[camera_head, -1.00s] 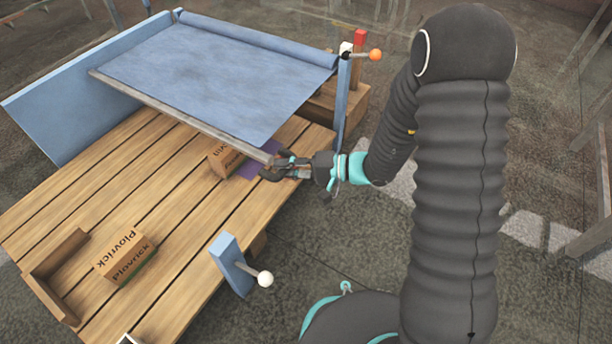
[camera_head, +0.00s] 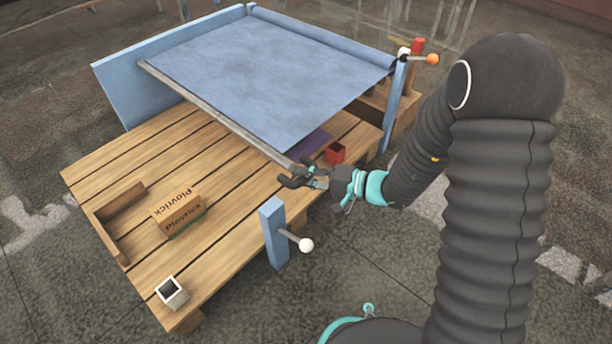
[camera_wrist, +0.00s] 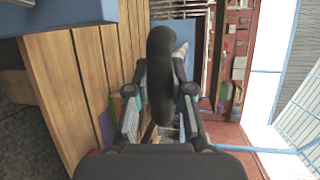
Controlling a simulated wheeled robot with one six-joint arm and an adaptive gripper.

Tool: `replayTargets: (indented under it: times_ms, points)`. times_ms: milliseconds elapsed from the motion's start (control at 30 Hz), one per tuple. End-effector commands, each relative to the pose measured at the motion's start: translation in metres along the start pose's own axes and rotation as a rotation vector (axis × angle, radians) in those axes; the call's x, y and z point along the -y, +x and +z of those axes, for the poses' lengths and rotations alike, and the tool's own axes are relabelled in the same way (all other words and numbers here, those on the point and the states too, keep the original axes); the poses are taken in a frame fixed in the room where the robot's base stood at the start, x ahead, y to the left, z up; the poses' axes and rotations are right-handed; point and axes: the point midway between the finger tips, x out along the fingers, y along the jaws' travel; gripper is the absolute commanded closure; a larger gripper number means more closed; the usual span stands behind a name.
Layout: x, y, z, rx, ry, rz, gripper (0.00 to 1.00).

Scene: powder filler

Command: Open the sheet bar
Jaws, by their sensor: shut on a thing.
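The blue sheet (camera_head: 265,75) is stretched flat above the wooden table, from a roll (camera_head: 320,38) at the far side. The grey sheet bar (camera_head: 205,113) runs along its near edge. My gripper (camera_head: 297,180) is shut on the bar's right end, above the table's right edge. In the wrist view, my gripper (camera_wrist: 160,95) has a dark rounded shape between its fingers; I cannot tell what it is there. The near blue post (camera_head: 273,232), with a white-ball lever (camera_head: 305,244), stands closer to the front, apart from the bar.
The far blue post (camera_head: 393,105) carries an orange-ball lever (camera_head: 432,59). On the table (camera_head: 215,255) are a Plovrick box (camera_head: 178,212), a wooden corner rail (camera_head: 108,232), a white cup (camera_head: 172,293) and a red cup (camera_head: 335,153).

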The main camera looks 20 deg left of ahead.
Motion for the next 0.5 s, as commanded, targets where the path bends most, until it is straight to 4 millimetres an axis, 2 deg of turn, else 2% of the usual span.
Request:
replayTargets:
  times_ms: [67, 100, 200, 500]
  points:
    - [-0.0004, 0.0027, 0.0055, 0.015, 0.001, 0.001, 1.00]
    - [-0.0004, 0.0029, 0.0059, 0.016, 0.001, 0.001, 0.74]
    - [-0.0004, 0.0022, 0.0052, 0.014, 0.001, 0.000, 0.53]
    - [-0.0006, -0.0027, 0.0009, 0.002, 0.002, 0.000, 0.53]
